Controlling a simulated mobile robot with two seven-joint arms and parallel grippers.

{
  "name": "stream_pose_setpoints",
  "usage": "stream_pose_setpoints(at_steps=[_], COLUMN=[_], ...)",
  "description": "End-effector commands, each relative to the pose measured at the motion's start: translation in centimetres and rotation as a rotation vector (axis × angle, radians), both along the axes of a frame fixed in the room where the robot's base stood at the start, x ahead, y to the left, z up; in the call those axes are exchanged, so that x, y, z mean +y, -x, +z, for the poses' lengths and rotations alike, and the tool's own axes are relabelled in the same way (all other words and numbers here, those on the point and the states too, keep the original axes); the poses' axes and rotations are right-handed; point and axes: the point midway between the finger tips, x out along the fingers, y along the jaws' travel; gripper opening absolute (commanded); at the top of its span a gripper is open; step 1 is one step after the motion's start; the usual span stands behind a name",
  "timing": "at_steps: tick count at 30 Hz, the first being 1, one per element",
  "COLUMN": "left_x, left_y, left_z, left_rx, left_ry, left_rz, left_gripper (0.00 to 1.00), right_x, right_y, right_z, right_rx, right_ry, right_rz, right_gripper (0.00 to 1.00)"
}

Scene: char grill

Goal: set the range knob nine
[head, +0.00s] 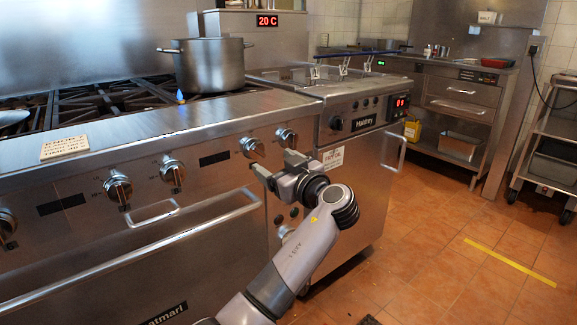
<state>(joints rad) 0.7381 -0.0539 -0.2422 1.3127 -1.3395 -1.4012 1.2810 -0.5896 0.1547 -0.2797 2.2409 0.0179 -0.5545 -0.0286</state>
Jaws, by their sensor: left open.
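The steel range front (212,128) carries a row of round knobs. Two show left of centre, a left one (117,187) and a right one (171,171). Two more sit farther right, one (252,147) just above and left of my gripper and one (287,137) just above it. Another knob (6,222) is cut by the left edge. The markings are too small to read, so I cannot tell which is knob nine. My left gripper (273,165) is open in front of the panel, just below the two right knobs. Contact with the panel cannot be judged. My right gripper is not in view.
A steel pot (209,65) stands on the range top, with a small blue flame (180,97) by its base. Oven handles (195,225) stick out below the knobs. A fryer (352,125) adjoins on the right. The tiled floor (430,260) at right is clear.

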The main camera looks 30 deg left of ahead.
Motion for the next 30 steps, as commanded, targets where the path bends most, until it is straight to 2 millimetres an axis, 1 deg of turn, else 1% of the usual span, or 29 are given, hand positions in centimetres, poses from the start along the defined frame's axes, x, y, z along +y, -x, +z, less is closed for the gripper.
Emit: stream_pose_setpoints(at_steps=[4,9,15,19,26,27,29,30], left_x=[1.1,3.5,5.8,6.3,6.4,6.4,6.4,6.4], left_y=[-0.4,-1.6,-2.8,-3.1,-3.1,-3.1,-3.1,-3.1], left_z=[0.4,0.4,0.3,0.3,0.3,0.3,0.3,0.3], left_rx=[-0.014,-0.012,-0.012,-0.011,-0.011,-0.011,-0.011,-0.011], left_ry=[-0.003,-0.004,-0.002,-0.001,-0.001,-0.001,-0.001,-0.001], left_rz=[0.013,0.013,0.011,0.008,0.008,0.008,0.008,0.008], left_gripper=[0.76,0.76,0.76,0.76,0.76,0.69,0.5,0.37], right_x=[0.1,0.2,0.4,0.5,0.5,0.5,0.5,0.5], right_y=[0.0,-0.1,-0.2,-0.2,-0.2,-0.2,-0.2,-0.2], right_z=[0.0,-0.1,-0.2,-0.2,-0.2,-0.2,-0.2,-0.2], right_rx=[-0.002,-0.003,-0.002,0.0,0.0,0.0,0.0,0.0], right_ry=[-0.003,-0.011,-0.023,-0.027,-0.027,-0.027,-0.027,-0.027], right_rz=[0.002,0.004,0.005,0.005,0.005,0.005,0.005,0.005], right_gripper=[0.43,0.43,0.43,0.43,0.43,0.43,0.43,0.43])
